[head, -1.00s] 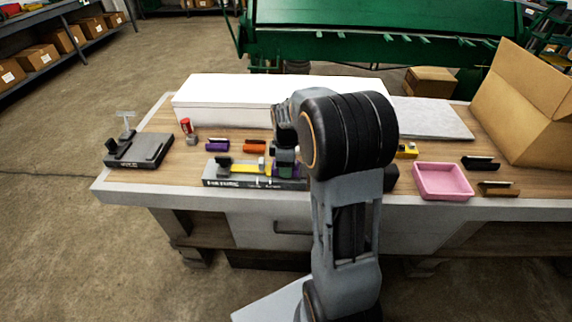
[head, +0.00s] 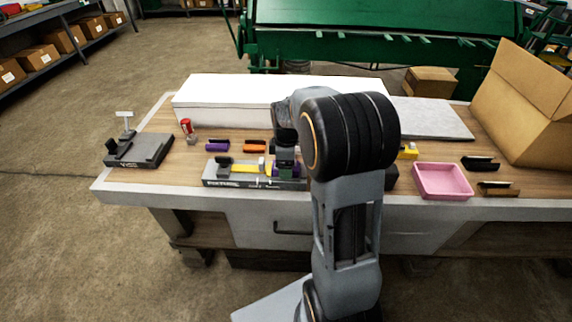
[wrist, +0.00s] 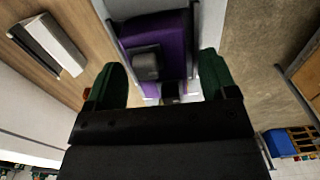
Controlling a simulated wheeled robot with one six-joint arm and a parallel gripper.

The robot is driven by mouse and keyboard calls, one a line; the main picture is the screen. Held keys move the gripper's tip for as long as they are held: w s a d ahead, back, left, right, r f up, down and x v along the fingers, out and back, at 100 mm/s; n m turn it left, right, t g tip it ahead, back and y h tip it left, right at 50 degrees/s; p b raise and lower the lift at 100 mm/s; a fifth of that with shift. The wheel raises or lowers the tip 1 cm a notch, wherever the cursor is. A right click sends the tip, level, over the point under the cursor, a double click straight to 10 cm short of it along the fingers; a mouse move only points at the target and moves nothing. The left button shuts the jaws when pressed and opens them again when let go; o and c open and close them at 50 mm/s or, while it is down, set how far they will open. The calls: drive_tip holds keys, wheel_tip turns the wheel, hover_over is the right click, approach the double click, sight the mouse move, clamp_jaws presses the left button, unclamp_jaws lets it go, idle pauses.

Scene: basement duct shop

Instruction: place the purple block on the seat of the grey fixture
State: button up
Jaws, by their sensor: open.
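The grey fixture (head: 222,182) lies along the front of the bench, with a yellow part (head: 246,168) and a black part on it. My gripper (head: 287,172) is over its right portion and hides part of it in the head view. In the wrist view, my gripper (wrist: 163,82) is open, its green fingers apart. A purple block (wrist: 160,32) shows just beyond the fingertips, between grey edges, apparently at the fixture. A small dark grey knob-like piece (wrist: 145,66) overlaps it. Exact seating of the block cannot be told. Another purple piece (head: 216,145) lies behind the fixture.
A black-grey device (head: 140,150) stands at the left, near a red-topped can (head: 187,128). An orange piece (head: 254,146) lies behind the fixture. A pink tray (head: 443,180), dark pieces and a cardboard box (head: 520,105) are at the right. A long white box (head: 225,103) blocks the back.

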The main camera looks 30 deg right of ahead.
wheel_tip(320, 180, up, 11)
drive_tip(key=s+a+f+m+t, duration=0.1)
drive_tip(key=s+a+m, duration=0.4)
drive_tip(key=s, duration=0.3)
drive_tip(key=s+a+f+m+t, duration=0.2)
drive_tip(key=s+a+m, duration=0.2)
drive_tip(key=s+m, duration=0.3)
drive_tip(key=shift+s+a+p, duration=0.35)
drive_tip(key=shift+s+p, duration=0.05)
drive_tip(key=shift+s, duration=0.15)
